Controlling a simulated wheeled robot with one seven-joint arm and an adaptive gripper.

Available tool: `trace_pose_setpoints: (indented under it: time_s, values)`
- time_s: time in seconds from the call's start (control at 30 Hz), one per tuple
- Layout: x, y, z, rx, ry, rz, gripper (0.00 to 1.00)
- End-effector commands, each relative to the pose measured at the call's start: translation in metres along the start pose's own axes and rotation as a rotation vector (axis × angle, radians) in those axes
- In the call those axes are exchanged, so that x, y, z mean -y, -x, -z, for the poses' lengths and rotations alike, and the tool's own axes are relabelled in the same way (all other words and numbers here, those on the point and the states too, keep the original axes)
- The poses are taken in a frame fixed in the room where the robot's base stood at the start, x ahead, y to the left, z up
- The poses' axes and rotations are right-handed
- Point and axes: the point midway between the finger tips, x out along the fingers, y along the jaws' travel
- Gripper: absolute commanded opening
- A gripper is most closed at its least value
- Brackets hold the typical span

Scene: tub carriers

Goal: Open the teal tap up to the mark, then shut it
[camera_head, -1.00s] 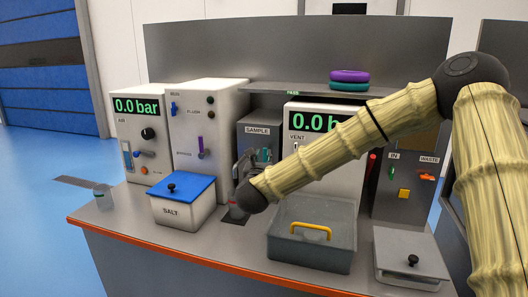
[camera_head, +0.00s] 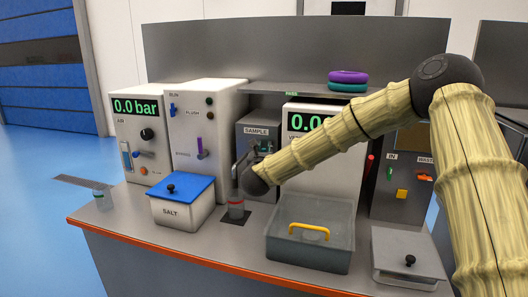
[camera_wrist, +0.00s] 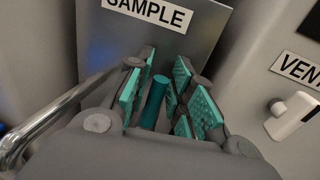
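The teal tap handle (camera_wrist: 154,104) stands out from the grey SAMPLE panel (camera_head: 258,131). In the wrist view it lies between the teal-padded fingers of my gripper (camera_wrist: 164,92). The fingers are apart, with a gap showing on either side of the handle. In the head view my gripper (camera_head: 257,156) is in front of the panel, mostly hidden by my wrist. Below it a small clear cup with a red mark (camera_head: 236,209) stands upright on a dark patch of the bench. I cannot tell its fill level. A metal pipe (camera_wrist: 50,122) runs left of my gripper.
A blue-lidded SALT box (camera_head: 181,214) is left of the cup. A grey tub with a yellow handle (camera_head: 283,247) is to its right. The VENT unit (camera_head: 300,146) with a white lever (camera_wrist: 292,116) is close on the right. Another small cup (camera_head: 103,200) stands far left.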

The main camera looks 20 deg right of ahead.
Motion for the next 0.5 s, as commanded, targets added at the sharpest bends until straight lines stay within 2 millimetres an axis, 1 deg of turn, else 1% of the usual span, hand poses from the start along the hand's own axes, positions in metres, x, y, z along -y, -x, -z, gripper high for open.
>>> trace_pose_setpoints:
  time_s: [0.03,0.1,0.5]
  values:
    - [0.0,0.0001,0.0,0.0,0.0,0.0,0.12]
    - [0.0,0.0001,0.0,0.0,0.0,0.0,0.0]
    - [-0.0015,-0.0003,0.0005,-0.005,0.023,0.001,0.0]
